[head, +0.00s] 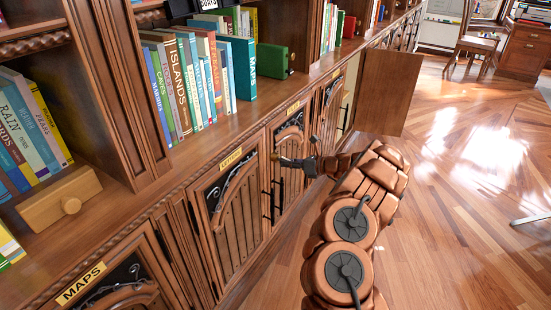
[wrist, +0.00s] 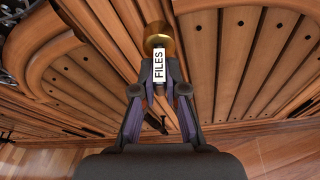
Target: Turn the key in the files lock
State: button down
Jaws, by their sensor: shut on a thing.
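A round brass lock (wrist: 157,38) sits on the slatted wooden cabinet front at the top of the wrist view. A white tag reading FILES (wrist: 158,66) stands upright just below it, between my fingertips. My gripper (wrist: 160,88) is shut on the tagged key. The key's shaft is hidden, so I cannot tell how deep it sits or its angle. In the head view my gripper (head: 301,164) reaches left to the cabinet row, with the brass lock (head: 275,156) at its tips.
A cabinet door (head: 388,91) stands open beyond my arm. A door labelled LETTERS (head: 232,215) is nearer, and a MAPS label (head: 80,284) is at lower left. Books and a green box (head: 272,60) stand on the shelf above.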

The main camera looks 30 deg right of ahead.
jog(key=shift+r+m+y+p, duration=0.1)
jog(key=shift+m+y+p, duration=0.4)
jog(key=shift+m+p, duration=0.95)
jog(key=shift+g+y+p, duration=0.3)
jog(key=shift+p, duration=0.75)
jog(key=shift+m+y+p, duration=0.3)
jog(key=shift+m, duration=0.65)
jog(key=shift+s+m, duration=0.1)
jog(key=shift+m, duration=0.2)
jog(key=shift+a+m+y, duration=0.1)
jog(key=shift+m+y, duration=0.3)
jog(key=shift+m, duration=0.5)
